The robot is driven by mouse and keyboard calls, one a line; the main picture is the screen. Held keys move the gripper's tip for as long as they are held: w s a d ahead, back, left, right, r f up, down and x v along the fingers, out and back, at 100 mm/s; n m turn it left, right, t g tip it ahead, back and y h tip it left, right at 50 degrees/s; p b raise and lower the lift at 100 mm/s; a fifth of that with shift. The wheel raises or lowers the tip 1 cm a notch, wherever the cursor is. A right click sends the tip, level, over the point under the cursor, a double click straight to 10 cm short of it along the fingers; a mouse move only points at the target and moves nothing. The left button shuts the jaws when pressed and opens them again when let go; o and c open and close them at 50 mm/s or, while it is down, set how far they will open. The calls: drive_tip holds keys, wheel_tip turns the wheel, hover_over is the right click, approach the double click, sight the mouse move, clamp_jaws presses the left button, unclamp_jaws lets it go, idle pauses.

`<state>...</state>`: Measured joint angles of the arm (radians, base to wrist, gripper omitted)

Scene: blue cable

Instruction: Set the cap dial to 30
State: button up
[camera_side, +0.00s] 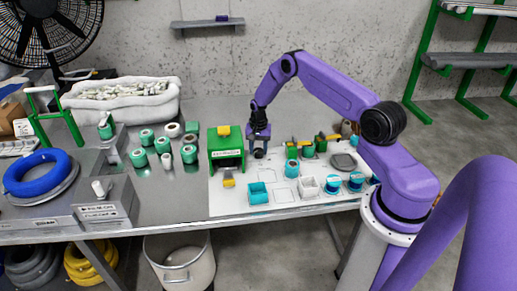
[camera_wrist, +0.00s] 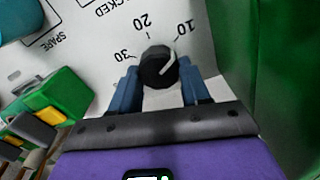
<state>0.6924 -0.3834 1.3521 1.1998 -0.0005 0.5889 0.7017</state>
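The cap dial (camera_wrist: 158,68) is a round black knob with a white pointer line. In the wrist view it sits on a white panel marked 10, 20 and 30. Its pointer faces up and right, toward the 10 mark (camera_wrist: 184,28); the 30 mark (camera_wrist: 128,55) is to its left. My gripper (camera_wrist: 158,70) has its two blue fingers on either side of the knob, open, with slight gaps seeming to show. In the side view my gripper (camera_side: 258,150) points down beside the green box, low over the white board, and largely hides the dial.
The green box (camera_side: 226,155) stands close on the left of my gripper; a green wall (camera_wrist: 285,70) fills the wrist view's right side. Green and yellow blocks (camera_wrist: 50,105) are at left.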

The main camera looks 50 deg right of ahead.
drive_tip(key=shift+c, duration=0.4)
drive_tip(key=shift+n, duration=0.3)
drive_tip(key=n, duration=0.5)
drive_tip(key=shift+a+n, duration=0.1)
drive_tip(key=shift+n, duration=0.2)
drive_tip(key=n, duration=0.6)
drive_tip(key=shift+a, duration=0.1)
drive_tip(key=n, duration=0.6)
drive_tip(key=shift+a+n, duration=0.1)
drive_tip(key=shift+n, duration=2.8)
drive_tip(key=o, duration=1.1)
drive_tip(key=shift+c, duration=0.2)
